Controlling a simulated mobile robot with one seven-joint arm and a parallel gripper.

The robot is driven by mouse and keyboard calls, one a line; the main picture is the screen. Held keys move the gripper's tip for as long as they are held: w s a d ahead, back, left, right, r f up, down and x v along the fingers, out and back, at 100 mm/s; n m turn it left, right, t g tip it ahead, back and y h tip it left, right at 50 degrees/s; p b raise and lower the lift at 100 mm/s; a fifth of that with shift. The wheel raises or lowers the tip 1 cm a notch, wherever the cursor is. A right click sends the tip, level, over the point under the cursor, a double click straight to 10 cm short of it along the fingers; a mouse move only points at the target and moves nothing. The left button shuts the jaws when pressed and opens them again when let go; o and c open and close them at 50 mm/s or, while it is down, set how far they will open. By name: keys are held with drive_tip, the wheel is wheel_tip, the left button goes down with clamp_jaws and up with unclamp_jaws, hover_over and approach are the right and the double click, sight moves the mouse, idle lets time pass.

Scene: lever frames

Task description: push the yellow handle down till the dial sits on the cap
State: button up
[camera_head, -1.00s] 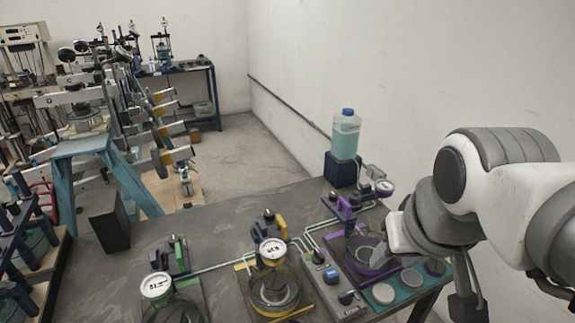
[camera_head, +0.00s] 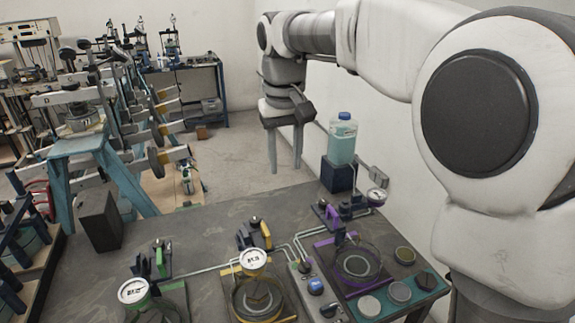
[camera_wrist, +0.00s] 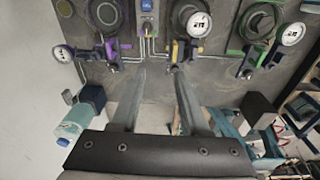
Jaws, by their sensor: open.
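The yellow handle (camera_head: 266,234) stands upright at the back of the yellow-marked station in the middle of the table; it also shows in the wrist view (camera_wrist: 175,52). Its dial (camera_head: 253,262) is a round white gauge with a yellow rim, seen in the wrist view too (camera_wrist: 199,24). The dial overlaps the round clear-walled pot (camera_head: 258,300) in the head view. The cap is not clearly distinguishable beneath the dial. My gripper (camera_head: 285,165) is open and empty, fingers down, high above the back of the table and apart from the handle; its fingers show in the wrist view (camera_wrist: 158,72).
A green station with its dial (camera_head: 134,291) stands left, a purple one with its dial (camera_head: 377,196) right. A control box (camera_head: 314,287) and metal pipes lie between. A bottle (camera_head: 342,138) stands on a dark block behind. A dark box (camera_head: 100,220) stands at the table's left.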

drive_tip(key=g, duration=0.1)
approach(265, 229)
drive_tip(key=shift+n, duration=0.4)
wheel_tip(265, 229, down, 8)
drive_tip(key=shift+r, duration=0.1)
clamp_jaws()
idle(1.5)
